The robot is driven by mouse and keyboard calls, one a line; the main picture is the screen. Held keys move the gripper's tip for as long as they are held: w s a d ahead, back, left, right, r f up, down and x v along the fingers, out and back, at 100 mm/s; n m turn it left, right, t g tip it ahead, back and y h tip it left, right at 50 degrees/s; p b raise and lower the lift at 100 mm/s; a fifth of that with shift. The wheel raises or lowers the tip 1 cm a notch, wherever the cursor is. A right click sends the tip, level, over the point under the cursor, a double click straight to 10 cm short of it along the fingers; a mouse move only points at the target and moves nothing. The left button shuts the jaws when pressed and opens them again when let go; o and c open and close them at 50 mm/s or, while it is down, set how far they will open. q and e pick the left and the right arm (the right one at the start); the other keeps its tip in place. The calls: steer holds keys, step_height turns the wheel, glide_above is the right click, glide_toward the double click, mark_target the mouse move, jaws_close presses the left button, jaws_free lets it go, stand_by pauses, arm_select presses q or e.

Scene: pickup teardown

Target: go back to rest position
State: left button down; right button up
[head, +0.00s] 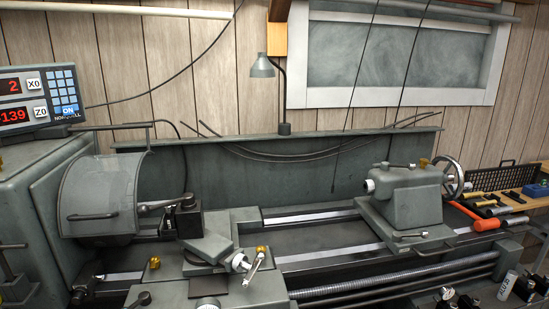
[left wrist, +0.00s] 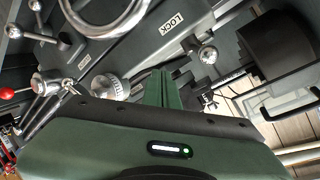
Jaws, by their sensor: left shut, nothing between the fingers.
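My left gripper (left wrist: 162,76) shows in the left wrist view, with its green body across the bottom of the picture. Its two narrow fingers are together in the middle and hold nothing. Parts of the lathe lie beyond it, and I cannot tell how far away they are. Neither gripper shows in the head view. My right gripper is in no frame.
The lathe fills the head view, with its chuck guard (head: 100,195) at left and tailstock (head: 405,193) at right. A digital readout (head: 40,98) stands upper left. Tools lie on a wooden bench (head: 535,203). Handwheel (left wrist: 100,45) and levers surround the left gripper's view.

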arm_select(q)
steer(key=s+d+f+n+g, duration=0.3)
steer(key=s+f+g, duration=0.1)
steer(key=s, duration=0.5)
steer(key=s+d+f+n+g, duration=0.2)
steer(key=s+d+f+g, duration=0.15)
steer(key=s, duration=0.45)
steer(key=s+d+f+n+g, duration=0.3)
steer(key=s+f, duration=0.1)
steer(key=s, duration=0.5)
step_height(320, 180, down, 27)
steer(key=s+g, duration=0.1)
steer(key=s, duration=0.1)
steer(key=s+a+f+m+g+y, duration=0.1)
steer(key=s+a+f, duration=0.1)
steer(key=s+f, duration=1.2)
steer(key=shift+s+a+f, duration=0.4)
steer(key=shift+s, duration=0.7)
steer(key=shift+g, duration=0.25)
